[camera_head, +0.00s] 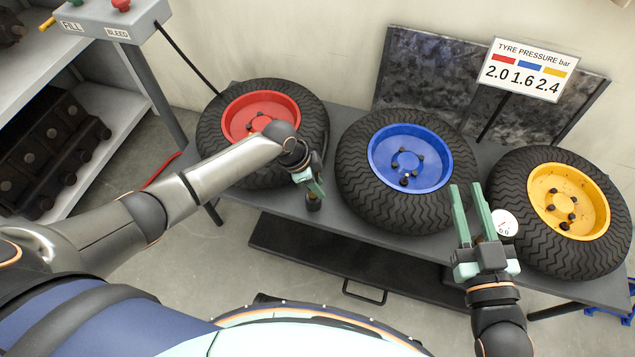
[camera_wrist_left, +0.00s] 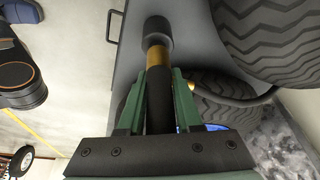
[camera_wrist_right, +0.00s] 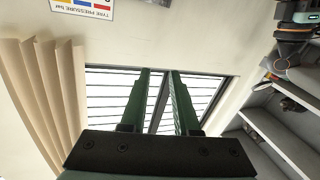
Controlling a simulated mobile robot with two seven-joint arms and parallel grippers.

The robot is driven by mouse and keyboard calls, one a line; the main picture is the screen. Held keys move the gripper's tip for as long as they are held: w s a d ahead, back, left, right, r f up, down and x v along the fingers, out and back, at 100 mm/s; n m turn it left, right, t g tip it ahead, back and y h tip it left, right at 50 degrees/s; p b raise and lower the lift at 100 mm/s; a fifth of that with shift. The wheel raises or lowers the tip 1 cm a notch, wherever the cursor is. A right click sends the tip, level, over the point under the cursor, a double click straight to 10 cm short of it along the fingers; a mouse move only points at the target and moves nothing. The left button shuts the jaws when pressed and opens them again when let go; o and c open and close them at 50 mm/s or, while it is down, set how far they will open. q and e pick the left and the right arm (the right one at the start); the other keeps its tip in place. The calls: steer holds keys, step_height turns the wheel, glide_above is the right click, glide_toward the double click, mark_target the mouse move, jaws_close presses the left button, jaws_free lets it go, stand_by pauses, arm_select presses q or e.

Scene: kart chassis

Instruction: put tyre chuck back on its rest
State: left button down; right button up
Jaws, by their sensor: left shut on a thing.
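The tyre chuck (camera_head: 313,204) is a dark cylinder. In the left wrist view, the chuck (camera_wrist_left: 157,58) shows a black end, a brass band and a black grip. My left gripper (camera_head: 316,187) is shut on its grip, near the bench's front edge between the red-hubbed and blue-hubbed wheels. I cannot tell whether the chuck's end touches the bench. My right gripper (camera_head: 466,187) is open and empty, fingers up, in front of the gap between the blue and yellow wheels. I cannot make out the chuck's rest.
The red (camera_head: 262,112), blue (camera_head: 409,158) and yellow (camera_head: 569,210) wheels stand on the grey bench (camera_head: 345,215). A white round gauge (camera_head: 504,223) is beside my right gripper. A FILL/BLEED box (camera_head: 120,22) has a black hose running behind the red wheel. A pressure sign (camera_head: 524,70) stands behind.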

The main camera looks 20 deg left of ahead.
arm_select(q)
steer(key=c, duration=0.5)
jaws_free()
steer(key=shift+r, duration=0.3)
arm_select(e)
step_height(320, 180, up, 9)
steer(key=n+t+y, duration=0.2)
steer(key=t, duration=0.1)
arm_select(q)
steer(key=p+v, duration=0.2)
steer(key=v, duration=0.3)
steer(key=shift+a+r+p, duration=0.15)
steer(key=shift+r+p, duration=0.05)
steer(key=shift+p, duration=0.1)
steer(key=p+v, duration=0.2)
steer(key=v, duration=0.4)
steer(key=shift+r, duration=0.2)
arm_select(e)
steer(key=s+f+m+g+h, duration=0.1)
steer(key=s+f+g, duration=0.1)
steer(key=f, duration=0.6)
steer(key=s+f+m+g+h, duration=0.1)
steer(key=s+f+m+g, duration=0.1)
steer(key=f+g, duration=0.3)
steer(key=s+f+m+g+h, duration=0.1)
steer(key=s+f+g, duration=0.3)
steer(key=f, duration=0.8)
steer(key=shift+h, duration=0.5)
